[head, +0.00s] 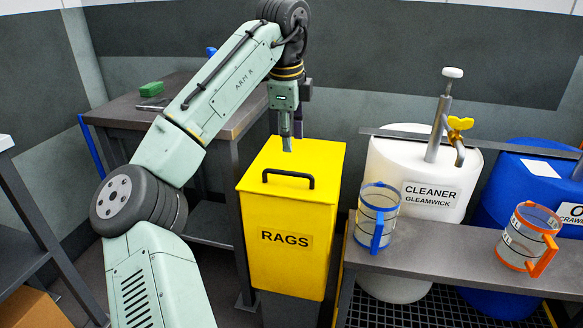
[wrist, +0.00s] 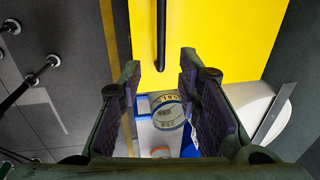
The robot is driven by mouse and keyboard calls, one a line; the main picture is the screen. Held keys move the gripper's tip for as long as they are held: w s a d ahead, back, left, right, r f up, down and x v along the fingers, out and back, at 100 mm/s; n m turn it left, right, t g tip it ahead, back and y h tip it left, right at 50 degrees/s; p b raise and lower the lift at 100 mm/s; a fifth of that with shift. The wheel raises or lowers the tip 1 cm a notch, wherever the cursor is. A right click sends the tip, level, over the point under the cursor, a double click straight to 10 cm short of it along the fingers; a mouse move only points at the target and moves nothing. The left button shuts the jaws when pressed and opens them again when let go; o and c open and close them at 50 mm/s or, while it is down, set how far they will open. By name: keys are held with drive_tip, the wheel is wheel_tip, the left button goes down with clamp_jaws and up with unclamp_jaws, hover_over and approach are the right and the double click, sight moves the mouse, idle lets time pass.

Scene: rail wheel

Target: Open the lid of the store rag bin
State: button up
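The yellow rag bin (head: 279,245), lettered RAGS, stands upright in the middle of the head view with its lid (head: 310,160) shut. A black bar handle (head: 288,180) sits near the lid's front edge. My gripper (head: 289,143) points down over the back part of the lid, behind the handle; the exact gap to the lid is hard to tell. In the wrist view my gripper (wrist: 159,75) is open with nothing between its fingers. There the handle (wrist: 161,35) runs upright beyond the fingertips against the yellow lid (wrist: 225,40).
A dark bench (head: 130,108) with a green block (head: 152,89) stands left of the bin. To the right, a grey shelf (head: 450,262) holds a blue-trimmed jug (head: 376,214) and an orange-trimmed jug (head: 528,237), before a white cleaner drum (head: 400,165) and a blue drum (head: 510,180).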

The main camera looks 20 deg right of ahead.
sight(292, 174)
drive_tip(key=f, duration=0.3)
drive_tip(key=w+f, duration=0.1)
drive_tip(key=f, duration=0.2)
drive_tip(key=d+f, duration=0.1)
drive_tip(key=f, duration=0.2)
drive_tip(key=shift+w+f, duration=0.25)
drive_tip(key=shift+w, duration=0.05)
clamp_jaws()
idle(0.4)
